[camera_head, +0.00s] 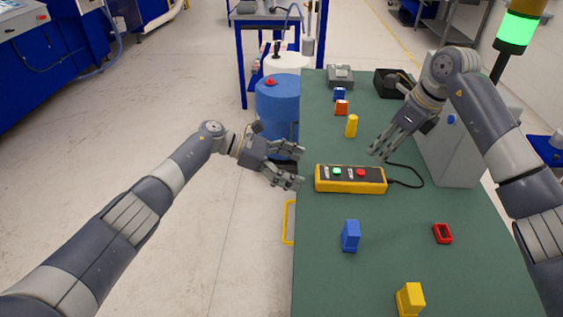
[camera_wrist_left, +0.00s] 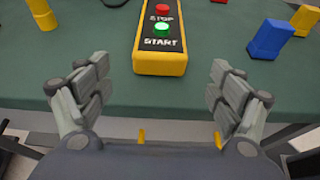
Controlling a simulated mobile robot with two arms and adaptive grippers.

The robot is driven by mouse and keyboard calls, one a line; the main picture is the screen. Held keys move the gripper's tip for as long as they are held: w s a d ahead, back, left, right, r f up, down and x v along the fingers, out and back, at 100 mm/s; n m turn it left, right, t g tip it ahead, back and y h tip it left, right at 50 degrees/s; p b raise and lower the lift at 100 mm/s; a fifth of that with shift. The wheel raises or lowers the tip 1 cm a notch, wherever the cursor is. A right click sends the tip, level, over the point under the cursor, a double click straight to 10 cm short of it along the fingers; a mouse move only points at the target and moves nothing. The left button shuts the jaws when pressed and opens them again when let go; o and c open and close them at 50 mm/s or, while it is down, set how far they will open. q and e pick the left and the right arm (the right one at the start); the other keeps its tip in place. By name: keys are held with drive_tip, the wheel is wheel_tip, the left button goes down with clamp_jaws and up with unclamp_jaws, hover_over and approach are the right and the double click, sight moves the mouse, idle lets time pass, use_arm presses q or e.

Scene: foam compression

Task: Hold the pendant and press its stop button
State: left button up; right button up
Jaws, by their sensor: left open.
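The pendant (camera_head: 350,180) is a yellow box with a black top face, lying on the green table. It has a green start button (camera_head: 337,171) and a red stop button (camera_head: 361,173). In the left wrist view the pendant (camera_wrist_left: 160,62) lies ahead, with the green button (camera_wrist_left: 162,29) nearer and the red button (camera_wrist_left: 163,8) farther. My left gripper (camera_head: 293,166) is open at the table's left edge, just left of the pendant's end and not touching it. My right gripper (camera_head: 388,143) is above the table, behind and right of the pendant, with fingers apart and nothing between them.
A black cable (camera_head: 408,175) runs from the pendant's right end toward a grey cabinet (camera_head: 447,145). Blue (camera_head: 351,236), yellow (camera_head: 410,299) and red (camera_head: 443,233) blocks lie in front. A yellow block (camera_head: 351,126) stands behind. Table around the pendant's front is clear.

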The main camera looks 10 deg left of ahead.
sight(313, 183)
use_arm(q)
drive_tip(key=x, duration=0.5)
drive_tip(key=shift+w+d+f, duration=0.1)
drive_tip(key=shift+d, duration=0.2)
drive_tip(key=shift+c, duration=0.6)
drive_tip(key=c, duration=1.3)
drive_tip(key=shift+c, duration=1)
use_arm(e)
drive_tip(key=shift+c, duration=0.8)
clamp_jaws()
